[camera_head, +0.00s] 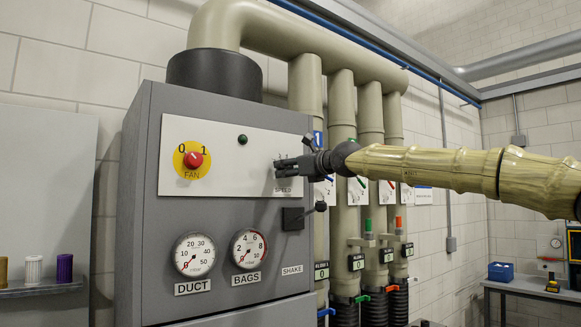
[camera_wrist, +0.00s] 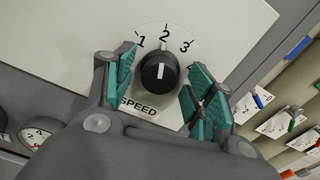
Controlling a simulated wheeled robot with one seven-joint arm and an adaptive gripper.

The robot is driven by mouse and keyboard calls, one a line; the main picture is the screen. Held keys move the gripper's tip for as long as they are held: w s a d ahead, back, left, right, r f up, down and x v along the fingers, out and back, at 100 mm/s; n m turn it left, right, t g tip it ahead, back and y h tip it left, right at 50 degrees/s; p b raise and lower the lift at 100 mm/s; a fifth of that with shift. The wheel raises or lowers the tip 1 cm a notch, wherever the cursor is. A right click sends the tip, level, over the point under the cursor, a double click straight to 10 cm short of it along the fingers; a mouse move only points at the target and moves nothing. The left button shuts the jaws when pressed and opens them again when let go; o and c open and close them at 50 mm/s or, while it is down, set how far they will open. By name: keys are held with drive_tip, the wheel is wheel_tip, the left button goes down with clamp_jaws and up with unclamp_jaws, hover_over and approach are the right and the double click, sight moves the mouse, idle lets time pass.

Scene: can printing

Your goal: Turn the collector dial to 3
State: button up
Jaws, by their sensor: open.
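The collector dial is a round black knob (camera_wrist: 159,73) with a white pointer line, on a white scale marked 1, 2, 3 and a partly covered further number. It is labelled SPEED. The pointer stands about at the 2. My gripper (camera_wrist: 163,68) is open in the wrist view, with one teal-padded finger on each side of the knob. Gaps show between the pads and the knob, so they look apart from it. In the head view my gripper (camera_head: 288,167) is at the right of the white panel and hides the dial; part of the SPEED label shows below.
A red FAN switch (camera_head: 193,160) on a yellow disc and a dark green lamp (camera_head: 242,139) share the panel. Below are the DUCT gauge (camera_head: 195,254), the BAGS gauge (camera_head: 249,248) and a black SHAKE control (camera_head: 293,218). Beige pipes (camera_head: 341,150) stand close on the right.

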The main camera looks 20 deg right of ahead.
drive_tip(key=shift+s+d+r, duration=0.1)
drive_tip(key=shift+s, duration=0.1)
drive_tip(key=shift+c, duration=0.7)
drive_tip(key=c, duration=0.9)
drive_tip(key=m+b, duration=0.2)
drive_tip(key=m, duration=0.1)
drive_tip(key=m+b, duration=0.2)
drive_tip(key=m, duration=0.2)
drive_tip(key=shift+b, duration=0.35)
drive_tip(key=shift+m, duration=0.3)
